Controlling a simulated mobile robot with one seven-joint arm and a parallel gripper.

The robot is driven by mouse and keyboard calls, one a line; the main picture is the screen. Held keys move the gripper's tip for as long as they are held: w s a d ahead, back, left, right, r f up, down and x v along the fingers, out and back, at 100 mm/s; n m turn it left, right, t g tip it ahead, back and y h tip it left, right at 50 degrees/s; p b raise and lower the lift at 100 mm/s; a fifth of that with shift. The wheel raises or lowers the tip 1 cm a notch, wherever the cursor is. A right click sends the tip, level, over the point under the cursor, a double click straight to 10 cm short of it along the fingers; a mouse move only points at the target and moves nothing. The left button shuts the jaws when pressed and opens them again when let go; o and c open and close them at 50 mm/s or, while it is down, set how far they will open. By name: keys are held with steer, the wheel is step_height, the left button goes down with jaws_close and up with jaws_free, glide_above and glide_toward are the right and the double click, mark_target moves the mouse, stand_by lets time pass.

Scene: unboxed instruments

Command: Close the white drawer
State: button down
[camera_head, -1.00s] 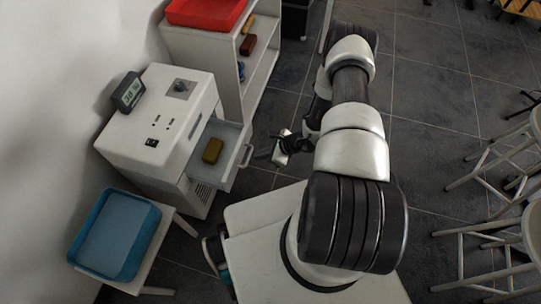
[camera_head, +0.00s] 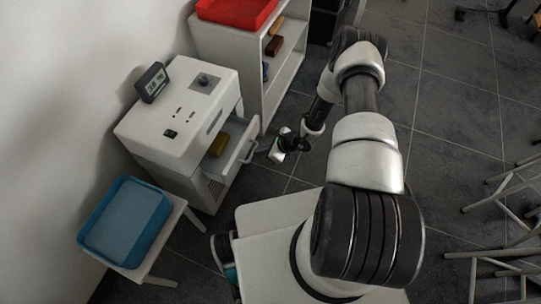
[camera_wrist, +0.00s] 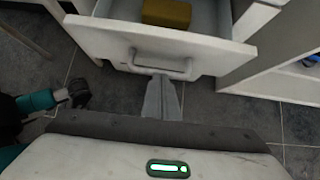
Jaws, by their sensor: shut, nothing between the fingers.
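The white drawer (camera_head: 229,152) sticks partly out of the front of a white cabinet-like instrument (camera_head: 183,115). It holds a yellow-brown block (camera_head: 217,145), which also shows in the wrist view (camera_wrist: 166,13). The drawer front (camera_wrist: 110,38) has a bar handle (camera_wrist: 160,66). My gripper (camera_head: 267,154) is in front of the drawer, close to the handle. In the wrist view its shut fingers (camera_wrist: 161,97) point at the handle, with the tips at or just under the bar; I cannot tell whether they touch. Nothing is held.
A white shelf (camera_head: 283,85) with a red tray (camera_head: 236,10) on top stands beside the instrument. A small table with a blue tray (camera_head: 165,212) stands at the lower left. Stools stand at the right. The tiled floor between is clear.

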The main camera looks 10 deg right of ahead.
mark_target(241, 142)
steer(key=w+a, duration=0.2)
steer(key=w+a+b, duration=0.1)
steer(key=a, duration=0.2)
steer(key=w+a+b, duration=0.1)
steer(key=w+a, duration=0.1)
steer(key=shift+w+a, duration=0.3)
steer(key=shift+a, duration=0.1)
steer(key=shift+w+a, duration=0.35)
steer(key=shift+a, duration=0.15)
steer(key=shift+r, duration=0.1)
steer(key=shift+w, duration=0.1)
